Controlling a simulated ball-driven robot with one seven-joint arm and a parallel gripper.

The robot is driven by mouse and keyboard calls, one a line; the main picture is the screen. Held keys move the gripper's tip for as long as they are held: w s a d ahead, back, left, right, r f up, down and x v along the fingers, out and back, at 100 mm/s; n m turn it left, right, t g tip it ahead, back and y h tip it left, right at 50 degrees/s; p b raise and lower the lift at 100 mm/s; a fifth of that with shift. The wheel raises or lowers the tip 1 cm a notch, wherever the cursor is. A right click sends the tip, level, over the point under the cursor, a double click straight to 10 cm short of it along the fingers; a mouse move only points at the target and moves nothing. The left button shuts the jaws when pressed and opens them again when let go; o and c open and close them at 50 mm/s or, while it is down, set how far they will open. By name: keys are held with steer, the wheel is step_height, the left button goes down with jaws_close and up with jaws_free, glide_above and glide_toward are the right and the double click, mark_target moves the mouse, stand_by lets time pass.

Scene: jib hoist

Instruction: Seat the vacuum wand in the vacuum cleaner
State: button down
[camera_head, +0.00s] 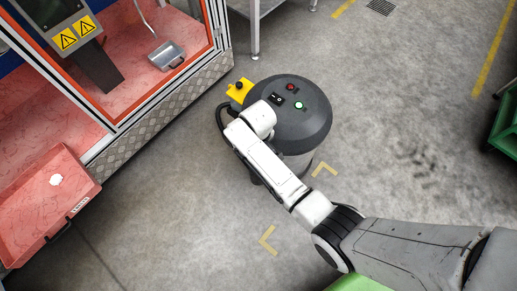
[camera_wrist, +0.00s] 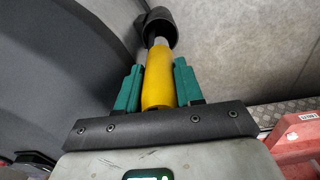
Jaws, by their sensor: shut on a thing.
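The vacuum cleaner (camera_head: 312,127) stands on the floor in the head view, a round drum with a dark grey lid. Its lid carries a black switch, a red button and a green button. Its curved grey side fills the left of the wrist view (camera_wrist: 50,65). In the wrist view my gripper (camera_wrist: 158,72) is shut on the yellow grip of the vacuum wand (camera_wrist: 158,80), with green fingers on both sides. A short metal tube and a black end piece show beyond the grip.
A green crate (camera_head: 505,130) is far right. Floor right of the cleaner is clear.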

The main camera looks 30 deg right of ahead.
steer(key=shift+f+b, duration=0.35)
steer(key=shift+f, duration=0.2)
steer(key=c, duration=0.6)
jaws_free()
steer(key=shift+c, duration=0.2)
steer(key=shift+c, duration=0.2)
steer(key=shift+o, duration=0.9)
steer(key=shift+r, duration=0.1)
step_height(320, 180, up, 4)
steer(key=p, duration=0.4)
steer(key=shift+w+d, duration=0.15)
step_height(320, 180, up, 3)
steer(key=p, duration=0.3)
steer(key=shift+p, duration=0.3)
